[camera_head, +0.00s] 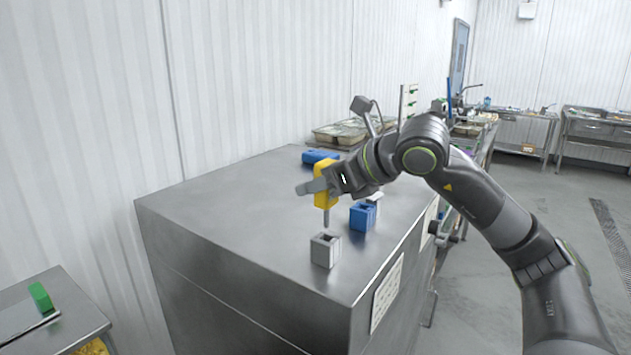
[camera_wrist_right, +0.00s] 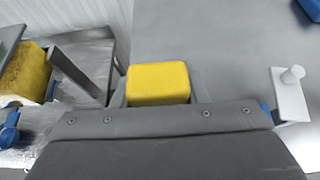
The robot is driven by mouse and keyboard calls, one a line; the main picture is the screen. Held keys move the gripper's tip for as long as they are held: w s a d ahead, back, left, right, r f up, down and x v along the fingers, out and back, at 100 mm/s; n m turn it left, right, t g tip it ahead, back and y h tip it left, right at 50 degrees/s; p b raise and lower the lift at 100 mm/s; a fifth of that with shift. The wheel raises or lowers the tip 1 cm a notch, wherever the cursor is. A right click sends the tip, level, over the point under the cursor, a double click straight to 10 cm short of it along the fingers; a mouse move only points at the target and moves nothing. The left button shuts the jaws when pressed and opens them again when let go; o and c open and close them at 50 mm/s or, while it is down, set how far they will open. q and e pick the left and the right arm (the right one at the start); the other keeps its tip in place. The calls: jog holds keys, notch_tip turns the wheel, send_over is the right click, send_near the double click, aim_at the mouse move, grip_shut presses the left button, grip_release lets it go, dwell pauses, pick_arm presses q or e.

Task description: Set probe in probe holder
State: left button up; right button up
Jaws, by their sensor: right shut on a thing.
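The probe (camera_head: 325,185) has a yellow block handle and a thin grey shaft pointing down. My right gripper (camera_head: 316,187) is shut on the yellow handle and holds the probe upright. In the right wrist view the handle (camera_wrist_right: 158,84) sits between the two fingers. A grey open-topped block (camera_head: 325,251), which looks like the probe holder, stands on the steel top. The shaft tip appears just above its opening; I cannot tell if it has entered. My left gripper is not in view.
A blue open-topped block (camera_head: 363,217) stands right of and behind the grey one. A blue object (camera_head: 319,157) lies at the back, near trays (camera_head: 340,133). A white knobbed piece (camera_wrist_right: 290,95) is beside the gripper. The steel top (camera_head: 230,215) is clear at left.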

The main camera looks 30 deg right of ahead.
aim_at(319, 235)
jog(key=shift+d+f, duration=0.2)
jog(key=shift+f, duration=0.2)
jog(key=shift+d+f+b, duration=0.1)
jog(key=shift+f+b, duration=0.25)
jog(key=shift+a+f+b, duration=0.25)
jog(key=shift+f+b, duration=0.2)
jog(key=shift+f, duration=0.3)
jog(key=shift+a+f+b, duration=0.1)
jog(key=shift+f+b, duration=0.65)
jog(key=shift+f, duration=0.15)
jog(key=shift+f+b, duration=0.45)
jog(key=shift+b, duration=0.05)
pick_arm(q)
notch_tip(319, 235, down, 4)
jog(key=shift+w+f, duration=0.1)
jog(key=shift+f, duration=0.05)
pick_arm(e)
jog(key=shift+r, duration=0.1)
pick_arm(q)
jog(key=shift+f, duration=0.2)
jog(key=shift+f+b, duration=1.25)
jog(key=shift+b, duration=0.15)
pick_arm(e)
jog(key=shift+f, duration=0.65)
